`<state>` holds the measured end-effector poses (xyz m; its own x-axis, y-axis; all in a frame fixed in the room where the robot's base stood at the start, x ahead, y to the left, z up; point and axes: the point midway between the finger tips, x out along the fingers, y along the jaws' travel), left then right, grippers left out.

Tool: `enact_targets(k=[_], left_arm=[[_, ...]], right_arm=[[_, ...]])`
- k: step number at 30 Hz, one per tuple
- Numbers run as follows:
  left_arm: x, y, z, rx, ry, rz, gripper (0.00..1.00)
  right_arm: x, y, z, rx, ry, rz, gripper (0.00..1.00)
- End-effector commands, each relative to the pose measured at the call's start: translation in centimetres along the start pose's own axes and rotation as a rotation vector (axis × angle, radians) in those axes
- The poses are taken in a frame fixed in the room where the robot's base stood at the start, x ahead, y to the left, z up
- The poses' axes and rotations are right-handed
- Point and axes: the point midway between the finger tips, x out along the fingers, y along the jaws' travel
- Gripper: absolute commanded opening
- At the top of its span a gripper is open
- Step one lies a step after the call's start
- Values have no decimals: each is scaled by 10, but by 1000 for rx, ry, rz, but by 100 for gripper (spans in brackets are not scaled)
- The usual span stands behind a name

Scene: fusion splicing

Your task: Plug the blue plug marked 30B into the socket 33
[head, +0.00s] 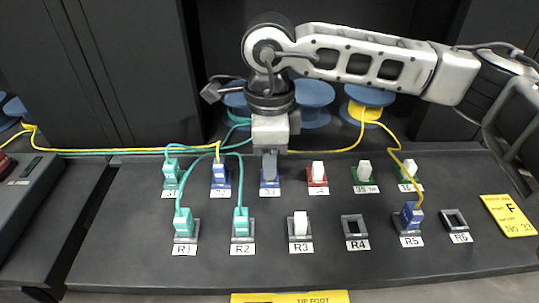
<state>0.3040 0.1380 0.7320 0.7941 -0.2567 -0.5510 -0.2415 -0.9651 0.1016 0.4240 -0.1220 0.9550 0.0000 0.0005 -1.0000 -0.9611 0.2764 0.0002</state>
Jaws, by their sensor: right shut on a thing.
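My right gripper (270,176) points down over the third socket of the back row, a blue one (269,188) whose label seems to read 33. It is shut on a piece in that socket, likely a cap like the white ones beside it; the fingers hide it. A blue plug (411,216) with a yellow cable stands in holder R5. Another blue plug (220,174) with a yellow cable stands in the back-row socket left of the gripper. Their markings are too small to read. My left gripper is out of view.
White caps stand in the red socket (317,173), the green sockets (364,173) and holder R3 (301,226). Teal plugs (184,224) fill R1 and R2 (242,223). Holders R4 (355,227) and R6 (455,220) are empty. Cables and spools (314,98) lie behind.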

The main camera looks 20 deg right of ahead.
Motion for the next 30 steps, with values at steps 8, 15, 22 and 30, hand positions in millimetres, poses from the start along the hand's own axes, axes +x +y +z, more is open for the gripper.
enact_targets(k=[8, 15, 22, 30], left_arm=[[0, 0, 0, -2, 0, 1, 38], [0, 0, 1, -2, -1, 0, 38], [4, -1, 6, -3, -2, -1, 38], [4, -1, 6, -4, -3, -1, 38]], right_arm=[[0, 0, 0, 0, 0, 0, 0], [0, 0, 0, 0, 0, 0, 0], [1, 0, 1, 0, 0, 0, 0], [0, 0, 1, 0, 0, 0, 0]])
